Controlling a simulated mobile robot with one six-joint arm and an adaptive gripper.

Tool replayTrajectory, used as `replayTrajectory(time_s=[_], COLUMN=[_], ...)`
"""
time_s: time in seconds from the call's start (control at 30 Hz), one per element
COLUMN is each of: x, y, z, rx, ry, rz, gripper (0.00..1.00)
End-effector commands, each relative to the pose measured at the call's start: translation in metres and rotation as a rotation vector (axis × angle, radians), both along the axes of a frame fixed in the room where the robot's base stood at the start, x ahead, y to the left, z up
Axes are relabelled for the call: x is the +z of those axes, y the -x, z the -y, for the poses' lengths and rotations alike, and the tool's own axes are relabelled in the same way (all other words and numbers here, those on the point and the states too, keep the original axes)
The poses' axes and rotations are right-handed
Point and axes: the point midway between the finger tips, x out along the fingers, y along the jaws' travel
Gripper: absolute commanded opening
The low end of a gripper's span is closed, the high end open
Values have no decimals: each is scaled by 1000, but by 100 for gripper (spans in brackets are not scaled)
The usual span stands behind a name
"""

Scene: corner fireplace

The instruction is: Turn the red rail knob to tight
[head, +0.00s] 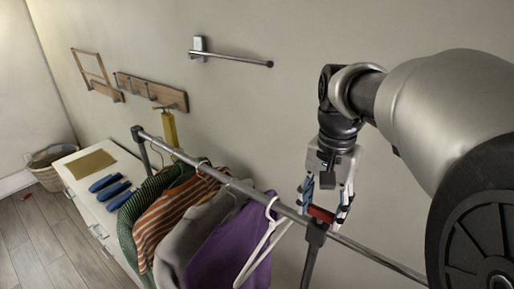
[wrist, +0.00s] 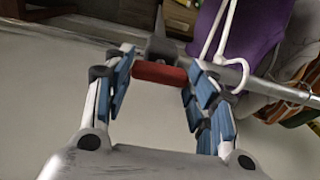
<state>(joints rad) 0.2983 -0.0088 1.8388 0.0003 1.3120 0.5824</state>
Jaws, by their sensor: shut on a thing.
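The red rail knob (head: 321,214) sits on the dark clamp (head: 316,232) where the rail meets its upright post. In the wrist view the knob (wrist: 159,75) is a red bar lying across between my fingertips. My gripper (head: 325,208) is above the rail, pointing down, with its blue-padded fingers on either side of the knob. In the wrist view my gripper (wrist: 158,78) is shut on the knob, one finger at each end. The metal rail (head: 370,253) runs from the back left to the front right. No tight or loose marking is readable.
A white hanger (head: 262,240) hangs just left of the clamp, beside a purple garment (head: 228,248) and other clothes. A white cabinet (head: 82,190) with blue items stands at the left. A wall bar (head: 235,58) and a wooden hook rack (head: 150,91) are on the wall.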

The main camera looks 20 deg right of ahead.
Motion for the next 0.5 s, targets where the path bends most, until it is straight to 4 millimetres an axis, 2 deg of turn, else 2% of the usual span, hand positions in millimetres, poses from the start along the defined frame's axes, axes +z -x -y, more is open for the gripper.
replayTrajectory(time_s=[0.5], x=[0], y=[0], z=[0], rx=[-45], ry=[2], rz=[1], gripper=[28])
